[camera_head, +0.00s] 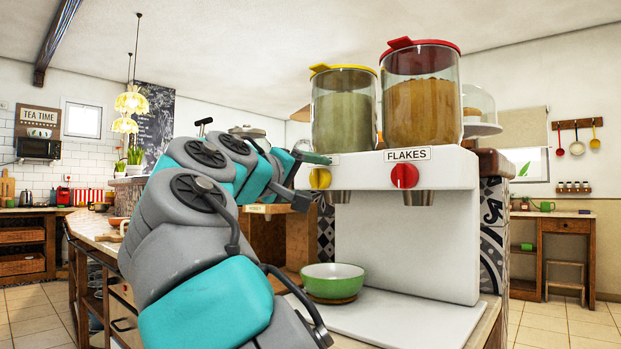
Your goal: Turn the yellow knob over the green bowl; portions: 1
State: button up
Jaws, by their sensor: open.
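The yellow knob (320,178) is on the front of a white dispenser (448,170), below a clear container with a yellow lid (345,68) and pale green-grey contents. My gripper (305,180) is at the knob's left, with one dark finger above the knob's level and one below it. The jaws are open. The knob's left edge is close to the jaws; I cannot tell whether they touch. The green bowl (334,286), white inside, stands upright on a brown coaster (335,299) below the spout (340,197) beside the yellow knob. The bowl looks empty from here.
A red knob (404,176) labelled FLAKES is to the right, under a red-lidded container (422,100) of orange-brown flakes. The white dispenser base (400,318) is clear right of the bowl. A wooden counter (95,230) extends behind my arm at left.

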jog(key=shift+c, duration=0.4)
grip_shut()
